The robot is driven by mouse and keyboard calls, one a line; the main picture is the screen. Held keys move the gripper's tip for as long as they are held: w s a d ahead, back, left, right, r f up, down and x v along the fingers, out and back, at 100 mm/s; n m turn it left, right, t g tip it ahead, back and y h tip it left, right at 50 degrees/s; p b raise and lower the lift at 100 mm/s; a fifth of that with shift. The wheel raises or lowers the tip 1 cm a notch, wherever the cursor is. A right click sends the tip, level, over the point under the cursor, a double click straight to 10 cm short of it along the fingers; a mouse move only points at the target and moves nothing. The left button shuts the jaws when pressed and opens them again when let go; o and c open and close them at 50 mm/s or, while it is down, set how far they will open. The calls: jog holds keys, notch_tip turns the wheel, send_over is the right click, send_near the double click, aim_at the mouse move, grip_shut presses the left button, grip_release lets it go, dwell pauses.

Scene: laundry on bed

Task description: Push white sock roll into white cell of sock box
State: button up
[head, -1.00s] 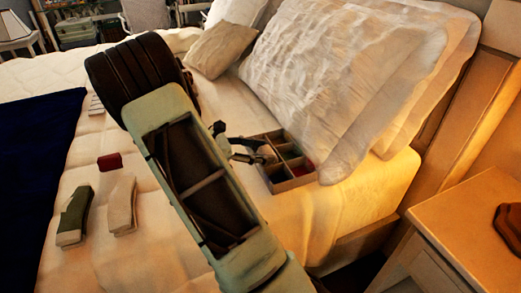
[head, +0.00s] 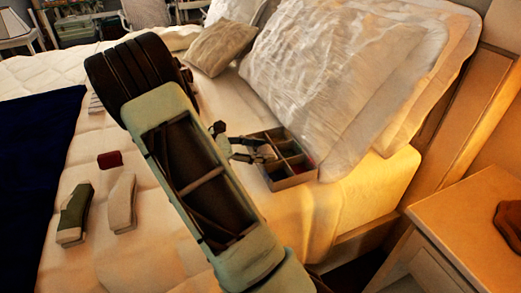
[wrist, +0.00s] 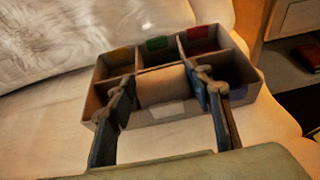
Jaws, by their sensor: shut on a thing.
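The sock box (wrist: 187,138) is an open tray with two rows of cells; it also shows in the head view (head: 291,183) beside the pillow. The white sock roll (wrist: 165,86) lies in the front middle cell, above the white label (wrist: 168,111) on the box's front wall. My gripper (wrist: 164,88) reaches over the front wall, with one finger on each side of the roll, shut on it. The roll's underside is hidden. In the head view my gripper (head: 262,153) is at the box's left side, largely covering the roll.
Green (wrist: 158,43) and red (wrist: 198,32) patches mark the back cells. Pillows (head: 335,85) stand close behind the box. A green-grey sock (head: 74,215), a pale sock (head: 122,202) and a dark red item (head: 110,160) lie on the bed. A nightstand (head: 470,235) is at right.

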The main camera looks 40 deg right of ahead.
dwell(0.4)
jog(key=o, duration=1)
jog(key=v, duration=1.2)
jog(key=shift+r, duration=0.1)
